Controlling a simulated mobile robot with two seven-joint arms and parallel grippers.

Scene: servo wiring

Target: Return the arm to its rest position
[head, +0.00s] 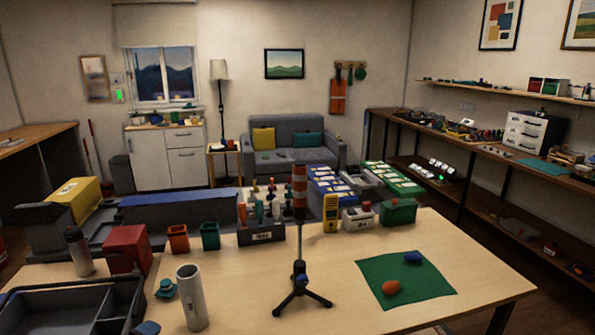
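Neither of my grippers is in the head view, and no part of either arm can be made out. A small black tripod (300,290) with a post and an orange and dark banded top (299,190) stands upright at the middle of the wooden table (400,319). To its right a green mat (375,268) lies flat, with an orange lump (391,287) and a blue lump (412,258) on it. No gripper is near these things in view.
A dark tray (40,312), a pale cylinder (191,298) and a red box (127,249) crowd the left. Bins, a yellow meter (331,212) and a green case (398,212) line the back. The table is clear around the tripod.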

